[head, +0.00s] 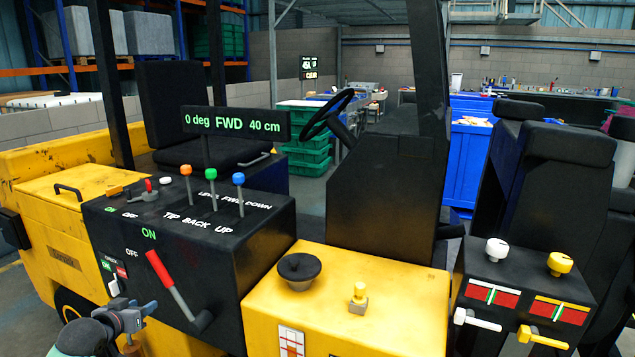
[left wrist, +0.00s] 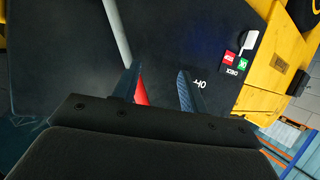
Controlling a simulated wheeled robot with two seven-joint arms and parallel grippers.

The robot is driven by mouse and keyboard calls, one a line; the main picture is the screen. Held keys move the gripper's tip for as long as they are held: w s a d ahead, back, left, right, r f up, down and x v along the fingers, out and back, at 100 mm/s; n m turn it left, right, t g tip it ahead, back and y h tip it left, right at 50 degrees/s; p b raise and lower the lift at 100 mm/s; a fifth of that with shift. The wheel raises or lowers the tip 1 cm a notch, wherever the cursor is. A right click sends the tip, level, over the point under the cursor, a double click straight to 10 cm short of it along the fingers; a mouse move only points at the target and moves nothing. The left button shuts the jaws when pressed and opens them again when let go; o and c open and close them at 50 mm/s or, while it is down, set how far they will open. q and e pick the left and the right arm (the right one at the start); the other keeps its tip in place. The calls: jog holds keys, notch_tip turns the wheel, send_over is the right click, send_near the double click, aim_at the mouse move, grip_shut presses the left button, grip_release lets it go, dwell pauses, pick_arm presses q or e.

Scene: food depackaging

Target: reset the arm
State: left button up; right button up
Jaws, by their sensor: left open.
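My left gripper (head: 146,314) is open and empty at the lower left of the head view, by the left side of the black control box (head: 205,285). Its two fingers (left wrist: 156,76) also show in the left wrist view, pointing at the box's dark face. A lever with a red grip (head: 160,270) and grey shaft stands tilted on the box face, up and right of the gripper. In the left wrist view the red grip (left wrist: 141,92) shows beside the left finger, with no clear contact. My right gripper is not in view.
Orange, green and blue knobbed levers (head: 213,188) stand on the box top. A white CHECK switch (head: 114,287) is near the gripper. A yellow console (head: 345,300) with a black knob is at right. A display (head: 235,123) reads "0 deg FWD 40 cm".

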pick_arm(q)
jog(key=s+d+f+m+g+y+p, duration=0.1)
jog(key=s+d+f+m+g+p, duration=0.15)
jog(key=s+d+f, duration=0.4)
jog(key=s+d+f+m+g+y+p, duration=0.1)
jog(key=s+d+f+g, duration=0.3)
jog(key=s+d, duration=0.55)
jog(key=s+d+f+g+h+p, duration=0.1)
jog(key=s+d+p, duration=0.1)
jog(key=s+d, duration=0.3)
jog(key=s+d+f+g+h+p, duration=0.1)
jog(key=s+d, duration=0.4)
jog(key=s, duration=0.7)
jog(key=s+d+f+n+g+h+p, duration=0.1)
jog(key=s+d+f+g+p, duration=0.1)
jog(key=s+d, duration=0.4)
jog(key=s+g+p, duration=0.1)
jog(key=s, duration=0.1)
jog(key=shift+s, duration=0.3)
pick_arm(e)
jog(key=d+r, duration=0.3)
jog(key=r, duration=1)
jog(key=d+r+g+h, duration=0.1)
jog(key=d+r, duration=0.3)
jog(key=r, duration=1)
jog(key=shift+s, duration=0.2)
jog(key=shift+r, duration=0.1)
